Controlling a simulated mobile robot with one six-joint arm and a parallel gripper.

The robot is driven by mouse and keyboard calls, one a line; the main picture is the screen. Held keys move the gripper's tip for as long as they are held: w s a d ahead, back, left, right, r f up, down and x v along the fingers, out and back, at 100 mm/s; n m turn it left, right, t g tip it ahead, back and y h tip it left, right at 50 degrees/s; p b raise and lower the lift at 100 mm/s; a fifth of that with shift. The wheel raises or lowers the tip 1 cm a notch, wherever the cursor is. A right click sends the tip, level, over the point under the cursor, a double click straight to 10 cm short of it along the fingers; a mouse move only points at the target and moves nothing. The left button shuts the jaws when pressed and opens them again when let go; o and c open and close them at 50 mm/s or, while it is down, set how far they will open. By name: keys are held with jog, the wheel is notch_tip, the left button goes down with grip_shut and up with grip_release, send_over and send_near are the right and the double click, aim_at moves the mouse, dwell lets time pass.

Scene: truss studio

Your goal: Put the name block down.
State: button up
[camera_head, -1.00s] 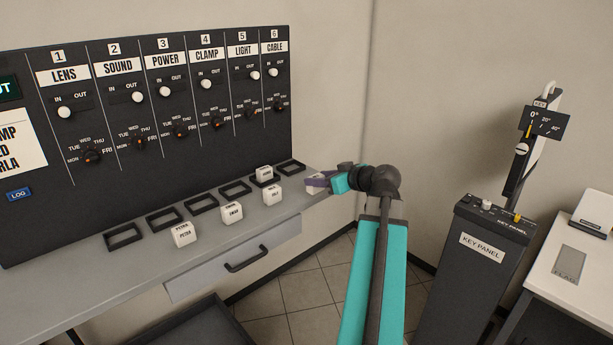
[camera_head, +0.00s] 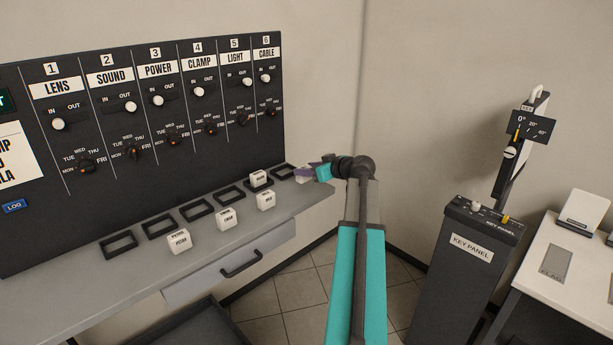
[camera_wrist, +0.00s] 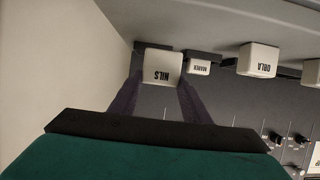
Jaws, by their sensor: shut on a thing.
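My gripper (camera_head: 312,172) is shut on a white name block (camera_head: 303,175) at the right end of the grey shelf. In the wrist view the block (camera_wrist: 161,68) reads NILS and sits between the two dark fingers (camera_wrist: 160,98). The rightmost black frame (camera_head: 283,172) lies just left of the held block in the head view and looks empty. I cannot tell whether the block touches the shelf or a frame. Another white block (camera_head: 258,178), reading MAREK in the wrist view (camera_wrist: 199,68), stands at the neighbouring frame.
Several white blocks stand along the front of the shelf (camera_head: 145,268), such as one at the left (camera_head: 178,241). Black frames (camera_head: 120,244) line the back, below the dark switch board (camera_head: 110,130). A key panel post (camera_head: 470,250) and a white table (camera_head: 560,262) stand to the right.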

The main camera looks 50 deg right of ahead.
jog(key=shift+w+d, duration=0.3)
jog(key=shift+w, duration=0.1)
jog(key=shift+f, duration=0.1)
jog(key=shift+f+p, duration=0.85)
jog(key=shift+f, duration=0.85)
jog(key=shift+f, duration=0.15)
jog(key=o, duration=1)
jog(key=shift+o, duration=0.2)
jog(key=shift+r, duration=0.25)
jog(key=shift+s, duration=0.45)
jog(key=b+v, duration=0.3)
jog(key=v, duration=0.8)
